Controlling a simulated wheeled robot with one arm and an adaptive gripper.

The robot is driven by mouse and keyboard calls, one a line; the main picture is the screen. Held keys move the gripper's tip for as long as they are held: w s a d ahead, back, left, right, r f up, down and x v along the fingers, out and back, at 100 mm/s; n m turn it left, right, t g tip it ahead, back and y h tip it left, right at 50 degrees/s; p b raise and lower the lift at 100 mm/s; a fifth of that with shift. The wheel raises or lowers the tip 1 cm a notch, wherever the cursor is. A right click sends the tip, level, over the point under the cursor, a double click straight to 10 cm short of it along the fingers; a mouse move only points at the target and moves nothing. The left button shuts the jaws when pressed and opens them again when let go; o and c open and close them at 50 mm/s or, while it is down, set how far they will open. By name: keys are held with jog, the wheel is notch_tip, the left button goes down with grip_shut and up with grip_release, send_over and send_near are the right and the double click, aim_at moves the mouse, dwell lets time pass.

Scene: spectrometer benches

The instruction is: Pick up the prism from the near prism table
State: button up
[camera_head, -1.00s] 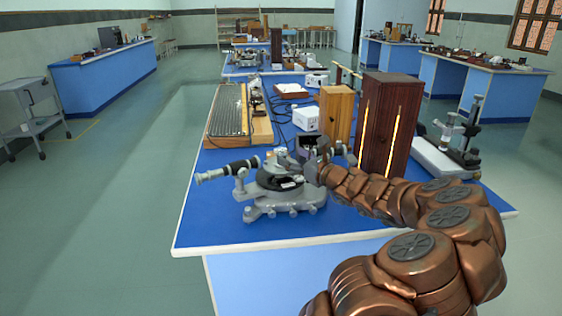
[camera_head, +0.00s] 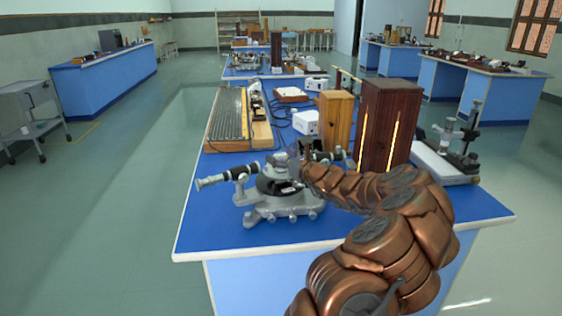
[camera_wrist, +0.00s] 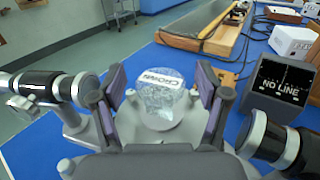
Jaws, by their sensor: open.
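My gripper (camera_wrist: 163,92) is open, with one dark, purple-padded finger on each side of the prism in that view. I see gaps between the pads and the prism, but cannot tell its exact depth between them. In the head view my gripper (camera_head: 300,152) is above the back of the spectrometer; the prism is not clear there.
The spectrometer's black tubes flank my gripper left (camera_wrist: 45,87) and right (camera_wrist: 272,142). A dark box reading "NO LINE" (camera_wrist: 278,82) stands behind at right. A dark wooden lamp housing (camera_head: 388,125) is close to my arm. The bench's left front (camera_head: 205,232) is clear.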

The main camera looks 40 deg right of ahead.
aim_at(280, 155)
jog(key=c, duration=1.2)
jog(key=shift+c, duration=0.2)
jog(key=shift+w+r, duration=0.1)
jog(key=shift+r, duration=1.7)
jog(key=s+a+r+b, duration=0.1)
jog(key=s+a+b, duration=0.2)
jog(key=s+a, duration=0.7)
jog(key=shift+s+a, duration=0.15)
jog(key=shift+s, duration=0.9)
